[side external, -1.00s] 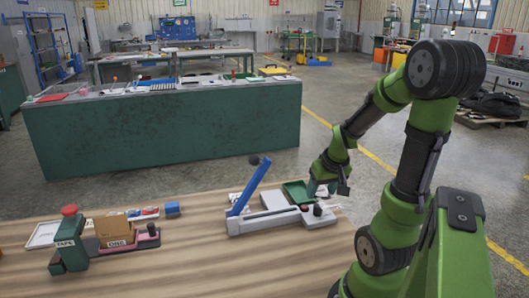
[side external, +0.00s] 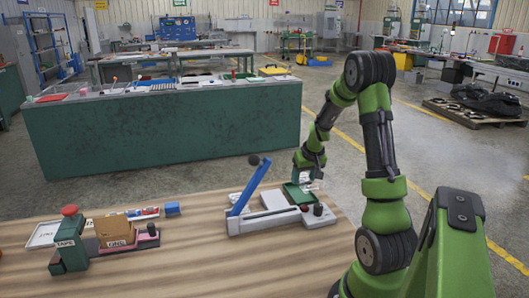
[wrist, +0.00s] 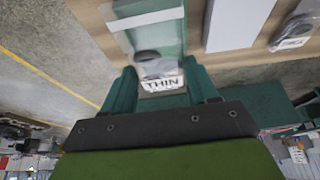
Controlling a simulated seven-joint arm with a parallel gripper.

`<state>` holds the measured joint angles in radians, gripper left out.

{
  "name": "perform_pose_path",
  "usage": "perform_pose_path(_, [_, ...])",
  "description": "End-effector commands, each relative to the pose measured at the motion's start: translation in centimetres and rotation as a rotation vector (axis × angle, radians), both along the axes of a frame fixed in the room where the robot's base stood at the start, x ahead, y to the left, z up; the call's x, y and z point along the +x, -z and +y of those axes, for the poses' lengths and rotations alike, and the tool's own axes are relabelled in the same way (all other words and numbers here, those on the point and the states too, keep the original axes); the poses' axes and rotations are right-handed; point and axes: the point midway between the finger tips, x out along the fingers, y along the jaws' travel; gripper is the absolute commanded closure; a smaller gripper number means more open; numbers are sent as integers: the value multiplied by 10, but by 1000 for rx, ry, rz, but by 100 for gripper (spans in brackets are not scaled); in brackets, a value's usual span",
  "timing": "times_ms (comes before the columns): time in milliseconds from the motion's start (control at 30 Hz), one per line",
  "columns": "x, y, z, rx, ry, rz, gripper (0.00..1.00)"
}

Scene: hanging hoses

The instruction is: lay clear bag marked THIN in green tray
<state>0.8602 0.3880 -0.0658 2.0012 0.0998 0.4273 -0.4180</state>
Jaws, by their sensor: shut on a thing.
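My gripper (wrist: 162,76) is shut on a clear bag (wrist: 160,84) with a white label reading THIN and a dark round thing inside. The green tray (wrist: 174,38) lies just beyond the fingertips in the wrist view, and the bag overlaps its near part there. In the side view my gripper (side external: 309,172) is above the green tray (side external: 297,194) at the back of the wooden table. Whether the bag touches the tray cannot be told. The bag is not clear in the side view.
A pale flat strip (wrist: 146,18) shows over the tray. A pale block (wrist: 236,22) and another labelled bag (wrist: 293,32) lie to its right. A device with a raised blue lever (side external: 248,187) stands left of the tray. A green TAPE stand (side external: 69,242) is farther left.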

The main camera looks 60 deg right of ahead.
Motion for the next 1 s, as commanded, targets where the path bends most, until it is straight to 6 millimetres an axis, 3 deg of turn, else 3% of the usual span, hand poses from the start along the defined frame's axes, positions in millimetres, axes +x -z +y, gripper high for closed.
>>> perform_pose_path(67, [5, 1, -6, -2, -1, 0, 76])
perform_pose_path(300, [5, 33, -7, 2, 1, 1, 76])
perform_pose_path(1000, [5, 48, -7, 0, 0, 0, 76])
